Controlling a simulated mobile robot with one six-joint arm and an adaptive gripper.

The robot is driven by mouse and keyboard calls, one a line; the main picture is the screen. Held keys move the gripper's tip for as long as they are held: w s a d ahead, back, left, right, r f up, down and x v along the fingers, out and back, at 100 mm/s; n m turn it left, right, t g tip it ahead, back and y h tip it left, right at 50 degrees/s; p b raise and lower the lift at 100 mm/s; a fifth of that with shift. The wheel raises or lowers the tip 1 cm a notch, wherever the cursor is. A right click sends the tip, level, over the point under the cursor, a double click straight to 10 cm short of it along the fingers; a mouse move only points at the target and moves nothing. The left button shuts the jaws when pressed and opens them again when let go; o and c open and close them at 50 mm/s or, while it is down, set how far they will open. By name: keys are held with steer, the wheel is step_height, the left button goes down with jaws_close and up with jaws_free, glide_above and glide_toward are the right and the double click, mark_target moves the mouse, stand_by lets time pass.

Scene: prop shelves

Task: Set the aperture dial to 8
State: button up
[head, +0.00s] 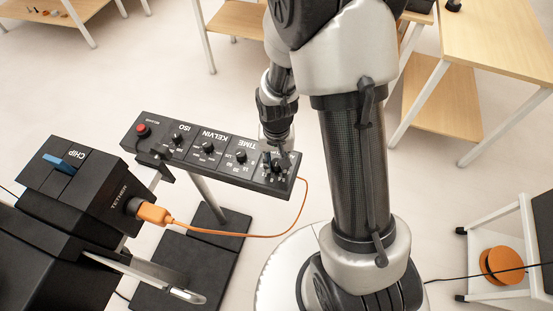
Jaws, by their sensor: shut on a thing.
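A black control panel (190,153) shows in the head view, its labels upside down, with ISO, KELVIN and TIME dials in a row. The dial at its right end (276,167) is the aperture dial by its place; its name label is hidden behind my gripper. My gripper (273,157) reaches down from above and is shut on this dial's knob. White numbers show around the knob, but they are too small and partly covered, so I cannot read its setting.
A red button (142,129) and a lever sit at the panel's left end. An orange cable (250,236) runs from the panel's right end to the black TETHER box (75,205) at left. Wooden tables (500,45) stand behind. An orange reel (500,264) lies on a cart at right.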

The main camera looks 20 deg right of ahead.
mark_target(276, 162)
steer(key=shift+m, duration=0.3)
steer(key=o, duration=1.1)
steer(key=shift+c, duration=0.2)
steer(key=shift+r, duration=0.1)
step_height(276, 162, up, 12)
stand_by(0.4)
